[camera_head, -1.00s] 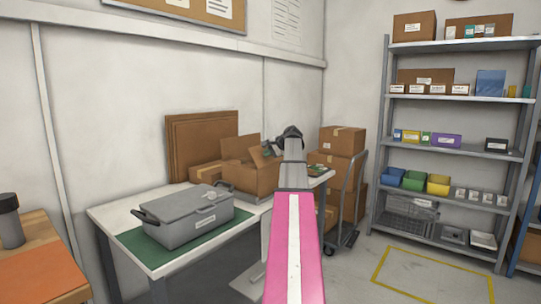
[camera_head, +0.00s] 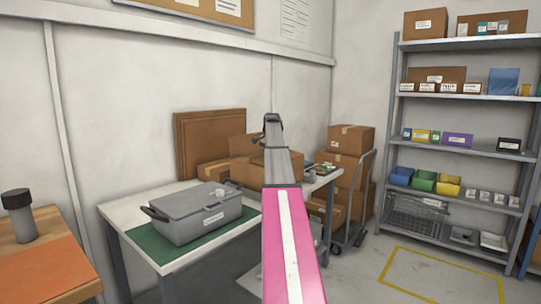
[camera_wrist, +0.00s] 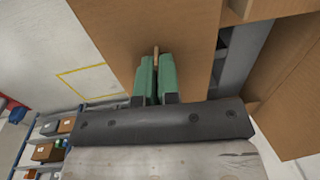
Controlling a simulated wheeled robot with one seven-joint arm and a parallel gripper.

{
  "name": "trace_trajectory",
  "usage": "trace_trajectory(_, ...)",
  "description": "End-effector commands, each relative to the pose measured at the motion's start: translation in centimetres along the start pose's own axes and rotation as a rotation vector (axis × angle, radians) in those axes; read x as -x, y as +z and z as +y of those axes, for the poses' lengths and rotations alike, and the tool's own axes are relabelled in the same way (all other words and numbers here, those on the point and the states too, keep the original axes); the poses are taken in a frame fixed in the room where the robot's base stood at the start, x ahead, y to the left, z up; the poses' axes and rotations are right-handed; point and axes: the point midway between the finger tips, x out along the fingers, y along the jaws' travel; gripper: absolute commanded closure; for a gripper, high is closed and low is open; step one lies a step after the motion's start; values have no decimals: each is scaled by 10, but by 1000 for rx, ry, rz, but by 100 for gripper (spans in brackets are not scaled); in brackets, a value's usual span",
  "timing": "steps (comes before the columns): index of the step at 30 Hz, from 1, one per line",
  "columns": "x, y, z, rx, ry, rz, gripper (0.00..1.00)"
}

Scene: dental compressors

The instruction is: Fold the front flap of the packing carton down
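The packing carton (camera_head: 247,172) is a brown cardboard box at the back of the white table, partly hidden behind my arm in the head view. In the wrist view, a broad brown cardboard panel (camera_wrist: 185,28) lies just beyond my fingertips, with other carton panels to its right. I cannot tell for certain which flap it is. My gripper (camera_wrist: 156,62) has its green fingers close together, pointing at this panel. A thin tan sliver shows at the tips, but no clear hold on the cardboard. In the head view the fingers are hidden; contact with the panel cannot be told.
A grey lidded case (camera_head: 195,217) sits on a green mat (camera_head: 150,243) at the front of the table. Flat cardboard sheets (camera_head: 210,140) lean on the wall. Stacked boxes (camera_head: 350,140) on a hand truck and a shelf rack (camera_head: 465,98) stand to the right.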

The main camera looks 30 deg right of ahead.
Motion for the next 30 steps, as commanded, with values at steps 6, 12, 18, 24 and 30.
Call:
trace_trajectory(6,-5,0,-3,2,81,-3,100)
trace_trajectory(12,-6,1,-3,2,111,-3,100)
trace_trajectory(18,-7,1,-3,2,115,-4,100)
trace_trajectory(24,-7,1,-3,2,114,-4,100)
trace_trajectory(30,-7,1,-3,2,114,-2,70)
